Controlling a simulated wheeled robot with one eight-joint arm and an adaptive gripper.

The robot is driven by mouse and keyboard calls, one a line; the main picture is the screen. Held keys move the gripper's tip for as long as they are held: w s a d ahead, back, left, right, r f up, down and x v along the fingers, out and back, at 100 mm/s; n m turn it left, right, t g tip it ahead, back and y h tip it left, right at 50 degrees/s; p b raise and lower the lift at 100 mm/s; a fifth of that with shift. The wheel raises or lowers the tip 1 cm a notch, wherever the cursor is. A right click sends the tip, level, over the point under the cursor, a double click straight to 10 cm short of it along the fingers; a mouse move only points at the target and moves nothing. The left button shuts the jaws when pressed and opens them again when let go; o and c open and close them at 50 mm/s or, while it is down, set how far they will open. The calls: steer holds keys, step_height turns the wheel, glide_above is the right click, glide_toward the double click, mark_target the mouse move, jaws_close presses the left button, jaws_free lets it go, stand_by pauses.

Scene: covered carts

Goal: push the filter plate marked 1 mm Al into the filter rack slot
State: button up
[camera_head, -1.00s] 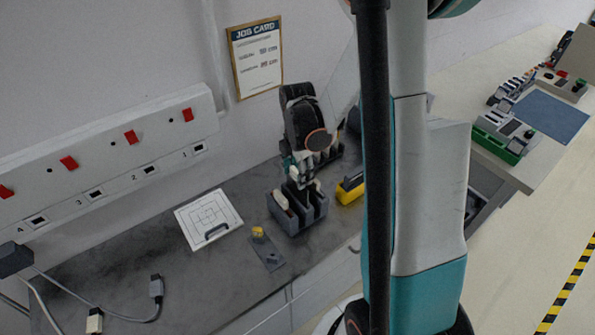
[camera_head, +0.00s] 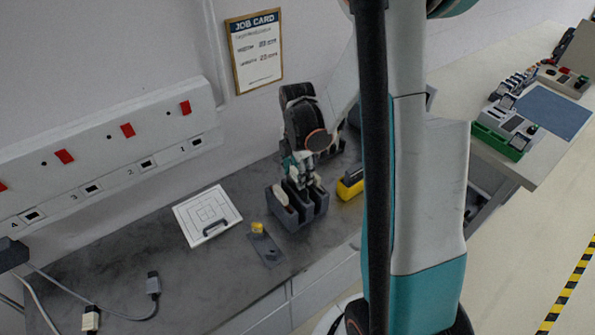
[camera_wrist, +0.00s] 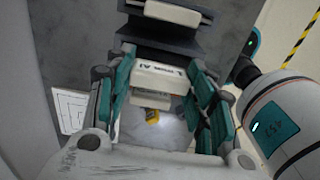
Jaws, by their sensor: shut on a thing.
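My gripper (camera_wrist: 158,92) is shut on a white filter plate (camera_wrist: 160,76) whose printed label, ending in "Al", appears upside down in the wrist view. In the head view my gripper (camera_head: 303,182) is low over the dark grey filter rack (camera_head: 290,222), and the held plate is mostly hidden. A white plate (camera_head: 281,197) stands in the rack's left slot. In the wrist view another white edge (camera_wrist: 150,100) shows just below the held plate. I cannot tell how deep the held plate sits in its slot.
A dark holder behind the rack carries another white plate (camera_wrist: 172,12). A white lined panel (camera_head: 208,214) lies left of the rack. Cables lie at far left.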

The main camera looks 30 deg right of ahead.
steer(key=shift+f+b, duration=1.95)
steer(key=shift+f, duration=0.15)
steer(key=o, duration=1.2)
steer(key=shift+r, duration=0.1)
step_height(320, 180, up, 12)
steer(key=shift+f, duration=0.1)
